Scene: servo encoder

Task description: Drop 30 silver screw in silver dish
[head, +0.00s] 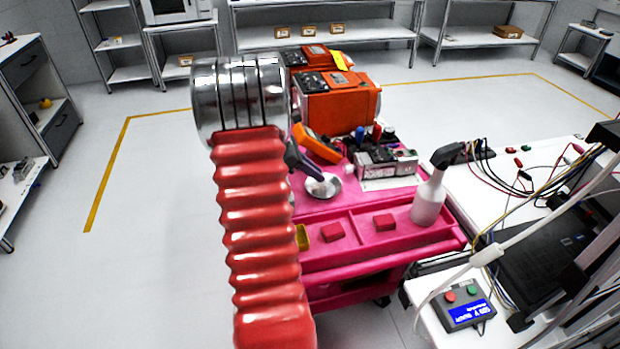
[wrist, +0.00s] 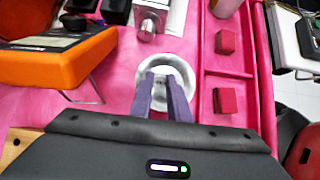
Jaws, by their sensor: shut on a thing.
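The silver dish (head: 333,188) is a small round dish on the pink cart top. In the wrist view the dish (wrist: 189,76) lies under my fingertips. My gripper (head: 316,179) is above the dish in the head view, pointing down toward it. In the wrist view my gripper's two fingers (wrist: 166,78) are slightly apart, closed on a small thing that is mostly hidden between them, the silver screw. I cannot make out its shape. How high the fingertips are above the dish is hard to tell.
An orange multimeter (wrist: 58,55) lies left of the dish. A silver device (wrist: 150,17) stands behind it. Red blocks (wrist: 226,41) sit in cart compartments to the right. A white spray bottle (head: 428,203) stands at the cart's right side. Orange cases (head: 338,105) stand at the back.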

